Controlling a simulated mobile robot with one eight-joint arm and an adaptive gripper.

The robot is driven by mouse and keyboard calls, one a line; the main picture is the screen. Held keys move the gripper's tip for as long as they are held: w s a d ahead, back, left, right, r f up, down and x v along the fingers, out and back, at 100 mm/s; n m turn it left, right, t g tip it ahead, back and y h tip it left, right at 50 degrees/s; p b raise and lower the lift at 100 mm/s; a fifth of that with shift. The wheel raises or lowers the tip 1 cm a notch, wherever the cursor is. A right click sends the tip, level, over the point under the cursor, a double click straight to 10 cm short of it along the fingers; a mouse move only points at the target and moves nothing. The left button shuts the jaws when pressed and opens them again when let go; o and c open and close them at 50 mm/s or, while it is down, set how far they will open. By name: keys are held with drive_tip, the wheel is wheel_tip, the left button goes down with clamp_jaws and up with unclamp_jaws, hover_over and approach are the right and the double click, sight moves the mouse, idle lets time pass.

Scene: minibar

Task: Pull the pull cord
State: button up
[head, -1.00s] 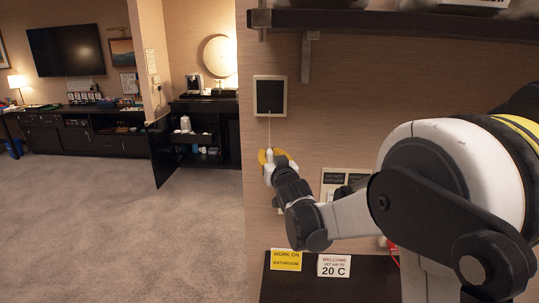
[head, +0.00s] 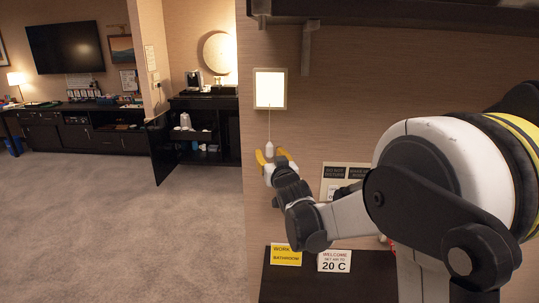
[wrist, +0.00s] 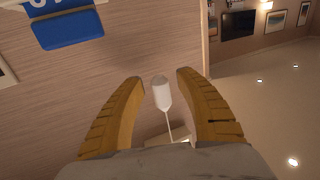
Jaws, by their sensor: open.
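The pull cord hangs as a thin white string from a square wall panel (head: 270,89), which glows bright in the head view. At the cord's lower end is a white handle (head: 268,148). My gripper (head: 268,156) is at the handle, with its yellow fingers open. In the wrist view the white handle (wrist: 161,93) hangs between the two spread fingers, with clear gaps on both sides. The cord runs down from it in that picture, toward the panel.
A dark shelf (head: 380,28) with a bracket sits above the panel. Below, a dark counter (head: 315,285) holds a yellow sign (head: 286,255) and a white sign (head: 334,261). A blue sign (wrist: 67,28) is in the wrist view. Carpet (head: 120,230) at left is clear.

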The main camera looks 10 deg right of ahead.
drive_tip(key=s, duration=1.2)
drive_tip(key=shift+s, duration=0.1)
